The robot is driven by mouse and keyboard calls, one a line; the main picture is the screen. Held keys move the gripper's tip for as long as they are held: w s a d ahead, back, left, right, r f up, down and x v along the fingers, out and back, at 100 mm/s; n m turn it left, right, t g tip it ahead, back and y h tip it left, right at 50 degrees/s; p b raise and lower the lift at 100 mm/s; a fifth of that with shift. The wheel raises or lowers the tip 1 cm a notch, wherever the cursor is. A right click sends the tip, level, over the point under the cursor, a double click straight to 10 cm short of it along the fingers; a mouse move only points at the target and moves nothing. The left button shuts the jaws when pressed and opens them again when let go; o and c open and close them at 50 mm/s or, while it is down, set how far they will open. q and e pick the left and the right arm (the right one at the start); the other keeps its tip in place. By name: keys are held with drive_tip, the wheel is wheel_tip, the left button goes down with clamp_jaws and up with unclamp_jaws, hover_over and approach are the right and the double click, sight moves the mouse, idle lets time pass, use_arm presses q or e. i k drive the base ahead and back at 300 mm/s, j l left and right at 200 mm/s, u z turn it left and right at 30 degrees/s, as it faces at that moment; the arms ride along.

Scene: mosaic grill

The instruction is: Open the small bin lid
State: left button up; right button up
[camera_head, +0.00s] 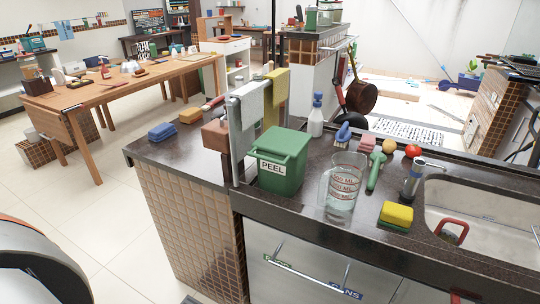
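The small green bin (285,182), with a white label reading "PEEL" on its front, stands on the dark counter left of the sink. Its green lid (288,142) lies down over the top and looks closed. The inside of the bin is hidden. Neither of my grippers shows in the head view. A rounded grey and white part with an orange edge at the lower left looks like part of my own body.
A measuring jug (343,185) stands just right of the bin. A towel rack with a grey towel (246,115) and a yellow towel (275,97) stands close behind and left. A yellow-green sponge (396,215) lies near the sink (490,215). A spray bottle (316,118) stands behind.

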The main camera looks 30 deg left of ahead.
sight(289, 143)
drive_tip(key=k+j, duration=0.25)
drive_tip(key=j, duration=0.15)
drive_tip(key=k+j, duration=0.2)
drive_tip(key=j, duration=0.2)
drive_tip(key=k+j, duration=0.25)
drive_tip(key=j, duration=0.15)
